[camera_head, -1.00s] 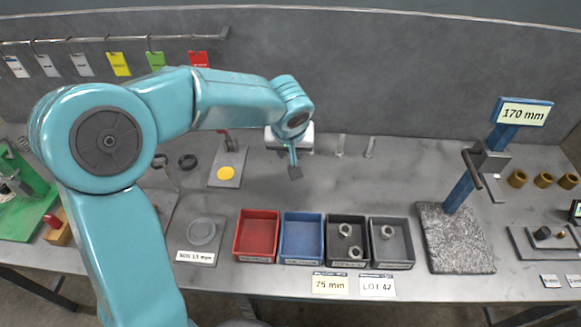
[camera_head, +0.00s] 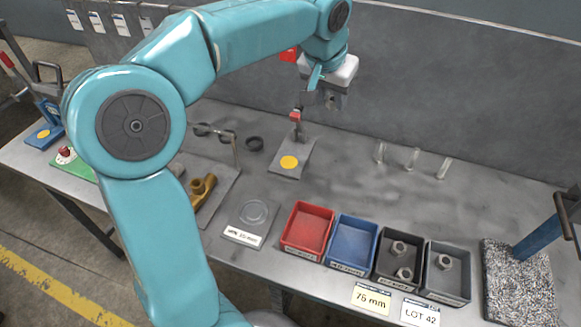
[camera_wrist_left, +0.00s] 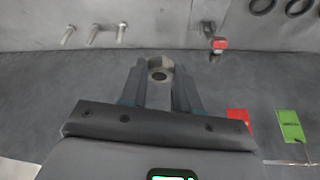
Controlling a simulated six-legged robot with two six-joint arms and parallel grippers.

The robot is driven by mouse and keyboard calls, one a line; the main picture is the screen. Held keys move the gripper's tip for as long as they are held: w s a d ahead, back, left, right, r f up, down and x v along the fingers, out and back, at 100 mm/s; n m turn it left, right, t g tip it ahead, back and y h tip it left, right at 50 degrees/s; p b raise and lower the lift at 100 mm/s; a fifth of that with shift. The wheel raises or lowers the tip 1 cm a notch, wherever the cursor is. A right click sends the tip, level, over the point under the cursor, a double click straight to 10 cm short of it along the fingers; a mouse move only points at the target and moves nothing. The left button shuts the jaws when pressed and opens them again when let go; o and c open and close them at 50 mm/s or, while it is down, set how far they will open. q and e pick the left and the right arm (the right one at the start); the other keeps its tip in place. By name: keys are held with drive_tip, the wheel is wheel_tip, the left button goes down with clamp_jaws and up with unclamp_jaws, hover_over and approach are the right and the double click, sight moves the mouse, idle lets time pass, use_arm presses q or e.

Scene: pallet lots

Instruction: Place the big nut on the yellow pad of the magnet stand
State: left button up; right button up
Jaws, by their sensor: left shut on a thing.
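My left gripper (camera_head: 326,96) is raised behind and to the right of the stand in the head view. It is shut on a grey metal nut (camera_head: 335,101), which is clear between the fingertips in the left wrist view (camera_wrist_left: 160,66). A stand with a grey plate (camera_head: 297,146), a round yellow pad (camera_head: 289,162) and a red-topped post (camera_head: 296,116) is on the bench. The pad is bare, and the nut is apart from it. The stand's red top also shows in the left wrist view (camera_wrist_left: 219,44). My right gripper is not in view.
Red (camera_head: 288,235), blue (camera_head: 333,250) and two dark bins stand at the front; the dark bins hold nuts. Clear pegs (camera_head: 412,158) stand to the right. A black ring (camera_head: 254,143) lies left of the stand. A blue fixture (camera_head: 47,112) at far left has another yellow pad (camera_head: 43,134).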

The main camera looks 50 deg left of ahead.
use_arm(q)
drive_tip(key=s+a+f+n+b, duration=0.2)
drive_tip(key=s+a+n+b, duration=0.15)
drive_tip(key=a, duration=0.45)
drive_tip(key=y+b, duration=0.1)
drive_tip(key=b, duration=0.2)
hover_over(289, 161)
drive_tip(key=s, duration=0.1)
drive_tip(key=shift+m+g, duration=0.3)
drive_tip(key=shift+m, duration=0.05)
drive_tip(key=f, duration=1)
drive_tip(key=d+f, duration=0.1)
drive_tip(key=f, duration=0.4)
drive_tip(key=shift+s, duration=0.2)
drive_tip(key=shift+f+b, duration=0.7)
drive_tip(key=shift+f, duration=1.7)
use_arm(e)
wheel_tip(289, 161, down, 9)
use_arm(q)
drive_tip(key=shift+f, duration=0.15)
drive_tip(key=o, duration=1)
drive_tip(key=shift+o, duration=0.2)
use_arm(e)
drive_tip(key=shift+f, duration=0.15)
